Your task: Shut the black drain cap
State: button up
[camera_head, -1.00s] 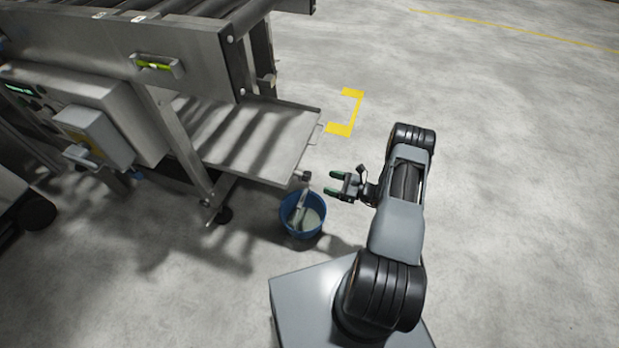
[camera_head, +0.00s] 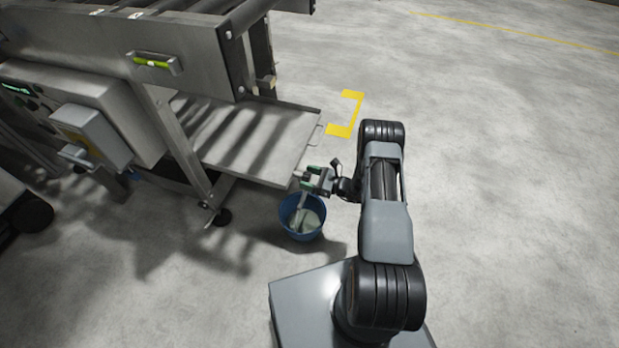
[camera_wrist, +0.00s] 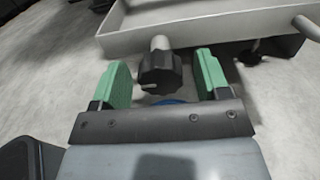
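The black drain cap (camera_wrist: 160,74) is a ridged knob on the end of a short metal pipe (camera_wrist: 160,43) at the tray's edge, seen in the wrist view. My gripper (camera_wrist: 162,82) is open, with one green finger on each side of the cap and a visible gap to both. I cannot tell whether the fingertips reach fully around it in depth. In the head view my gripper (camera_head: 309,179) is at the tray's corner, above the bucket, and hides the cap.
The steel drip tray (camera_head: 262,150) juts out from the washer frame. A blue bucket (camera_head: 286,222) with pale liquid stands on the floor beneath the gripper. The floor (camera_head: 500,200) to the right is clear. A grey box (camera_head: 100,132) is on the machine's side.

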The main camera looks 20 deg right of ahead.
jog(key=c, duration=0.9)
jog(key=shift+m, duration=0.4)
jog(key=m, duration=1.3)
jog(key=shift+f+m, duration=0.1)
jog(key=shift+m, duration=2.1)
